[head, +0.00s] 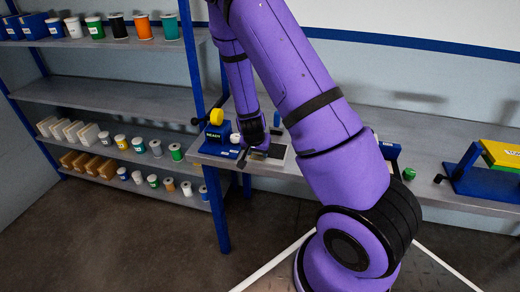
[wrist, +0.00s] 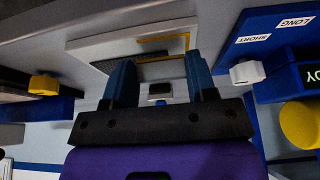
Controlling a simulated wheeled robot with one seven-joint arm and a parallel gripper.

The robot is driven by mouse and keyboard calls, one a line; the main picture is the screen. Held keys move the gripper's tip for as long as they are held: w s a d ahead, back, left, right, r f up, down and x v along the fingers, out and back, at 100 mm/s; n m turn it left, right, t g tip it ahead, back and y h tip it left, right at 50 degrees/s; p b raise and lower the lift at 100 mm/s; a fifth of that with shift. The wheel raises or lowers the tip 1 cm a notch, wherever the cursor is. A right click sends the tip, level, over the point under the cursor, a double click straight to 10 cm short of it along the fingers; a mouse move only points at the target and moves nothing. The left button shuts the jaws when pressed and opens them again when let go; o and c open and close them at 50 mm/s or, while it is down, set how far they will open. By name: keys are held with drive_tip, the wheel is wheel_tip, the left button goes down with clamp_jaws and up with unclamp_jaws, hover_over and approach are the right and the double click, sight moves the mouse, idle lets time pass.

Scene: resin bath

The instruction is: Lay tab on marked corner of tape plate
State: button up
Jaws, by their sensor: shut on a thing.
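The tape plate (wrist: 100,52) is a pale slab with a dark patch and a yellow corner mark (wrist: 187,38) at its upper right in the wrist view. In the head view the plate (head: 277,159) lies on the bench, partly hidden by my gripper. My gripper (wrist: 160,80) is over the near side of the plate, its blue fingers on either side of a small pale tab (wrist: 160,88) with a dark middle. The yellow mark is beyond the tab and to the right. In the head view my gripper (head: 250,150) points down and the tab is too small to make out.
A blue box (head: 216,133) marked READY, with a yellow wheel (head: 217,117), stands left of the plate. Its LONG and SHORT labels and white knob (wrist: 247,72) show close on the right in the wrist view. A blue stand (head: 485,183) is at far right.

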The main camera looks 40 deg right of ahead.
drive_tip(key=shift+f, duration=0.6)
drive_tip(key=shift+s+f, duration=0.1)
drive_tip(key=shift+f, duration=0.2)
